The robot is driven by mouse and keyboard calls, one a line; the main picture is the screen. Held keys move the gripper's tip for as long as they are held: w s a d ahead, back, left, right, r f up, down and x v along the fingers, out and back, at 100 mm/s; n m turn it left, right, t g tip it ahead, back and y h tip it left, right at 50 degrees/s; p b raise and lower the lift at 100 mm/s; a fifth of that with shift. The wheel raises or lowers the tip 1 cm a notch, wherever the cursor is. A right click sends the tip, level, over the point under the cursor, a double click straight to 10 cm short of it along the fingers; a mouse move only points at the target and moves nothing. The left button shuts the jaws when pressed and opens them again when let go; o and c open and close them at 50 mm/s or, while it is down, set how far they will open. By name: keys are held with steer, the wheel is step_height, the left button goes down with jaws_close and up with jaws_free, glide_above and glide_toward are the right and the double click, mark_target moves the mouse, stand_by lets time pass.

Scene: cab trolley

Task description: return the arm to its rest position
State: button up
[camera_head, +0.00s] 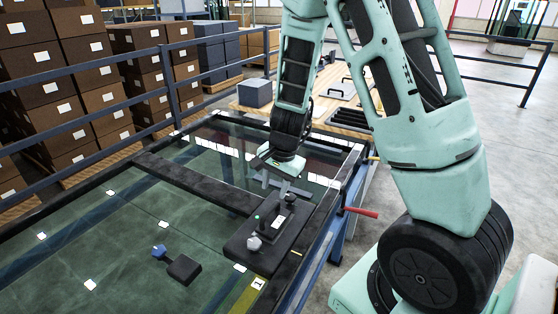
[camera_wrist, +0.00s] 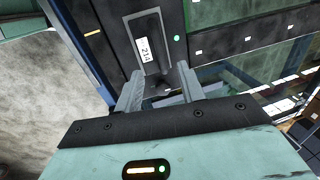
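My gripper (camera_head: 275,183) hangs at the end of my teal arm, over the far end of a dark control box (camera_head: 248,258) at the table's near right corner. In the wrist view my gripper (camera_wrist: 160,82) has its two grey fingers spread apart, with nothing seen held between them. Beyond the fingertips is a dark raised block with a white label reading 214 (camera_wrist: 143,50). I cannot tell how far the fingertips are from it. A small green light (camera_wrist: 177,38) shows beside the block.
A glass-topped table (camera_head: 135,215) with dark rails lies below. A blue-knobbed dark piece (camera_head: 184,269) lies on it. A red handle (camera_head: 361,212) sticks out at the right side. A blue railing (camera_head: 85,73), stacked brown boxes (camera_head: 85,60) and a wooden bench (camera_head: 340,120) stand behind.

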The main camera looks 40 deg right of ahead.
step_height(320, 180, up, 6)
steer(key=s+p, duration=0.1)
steer(key=shift+d+r, duration=0.2)
steer(key=shift+r, duration=0.05)
steer(key=shift+s, duration=0.1)
steer(key=s+a+r+n+g+y, duration=0.1)
steer(key=s+a+r+n, duration=0.15)
steer(key=a+n, duration=0.45)
steer(key=s+a+r+n, duration=0.2)
steer(key=s+a, duration=0.2)
steer(key=a, duration=0.6)
steer(key=s+a+r+n, duration=0.1)
steer(key=s+a+n, duration=0.3)
steer(key=s+n, duration=0.2)
steer(key=s+a+r+n+g+h, duration=0.1)
steer(key=s+a+n, duration=0.3)
steer(key=s+n, duration=0.2)
steer(key=s, duration=0.2)
steer(key=shift+s+a+r+n, duration=0.3)
steer(key=shift+s+r+n, duration=0.05)
steer(key=shift+r+n, duration=0.05)
steer(key=shift+d, duration=0.1)
